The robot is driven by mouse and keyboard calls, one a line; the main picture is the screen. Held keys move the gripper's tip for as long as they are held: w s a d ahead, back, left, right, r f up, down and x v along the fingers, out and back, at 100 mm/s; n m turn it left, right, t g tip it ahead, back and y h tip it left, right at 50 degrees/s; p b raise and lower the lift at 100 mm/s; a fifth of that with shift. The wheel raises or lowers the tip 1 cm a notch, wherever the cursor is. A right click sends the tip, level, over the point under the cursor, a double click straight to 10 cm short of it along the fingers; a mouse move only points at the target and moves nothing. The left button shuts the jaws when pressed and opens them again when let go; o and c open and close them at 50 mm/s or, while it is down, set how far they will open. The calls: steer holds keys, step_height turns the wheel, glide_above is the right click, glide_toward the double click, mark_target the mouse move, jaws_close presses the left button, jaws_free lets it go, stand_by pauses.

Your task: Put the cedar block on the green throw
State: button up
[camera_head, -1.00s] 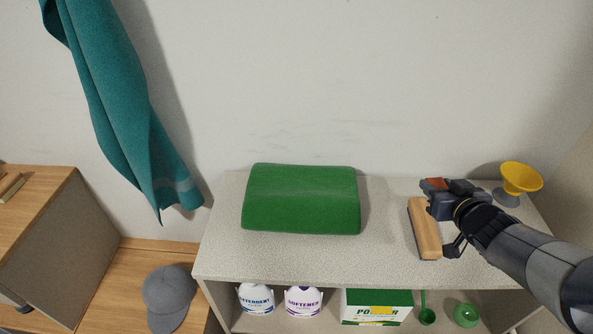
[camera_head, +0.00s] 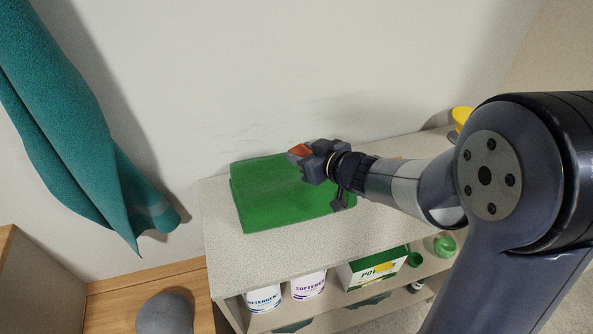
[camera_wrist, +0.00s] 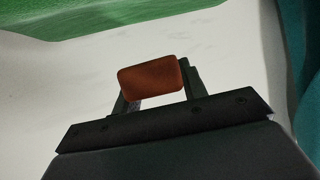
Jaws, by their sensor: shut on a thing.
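The cedar block, a small reddish-brown block (camera_head: 299,150), is held at the tip of my gripper (camera_head: 306,158). In the wrist view the block (camera_wrist: 150,79) sits between the two fingers of my gripper (camera_wrist: 158,90), which is shut on it. The green throw (camera_head: 262,200) lies folded on the pale shelf top. In the head view my gripper overlaps the throw's upper right part; the block appears above it, at a height I cannot tell exactly. The throw's edge (camera_wrist: 85,18) also shows at the top of the wrist view.
A teal cloth (camera_head: 85,130) hangs at left. Bottles and a box (camera_head: 372,268) stand below.

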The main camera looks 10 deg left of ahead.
steer(key=shift+f+b, duration=0.5)
steer(key=shift+f, duration=1.85)
steer(key=shift+f, duration=0.3)
steer(key=o, duration=1)
steer(key=shift+r, duration=0.1)
steer(key=shift+c, duration=0.2)
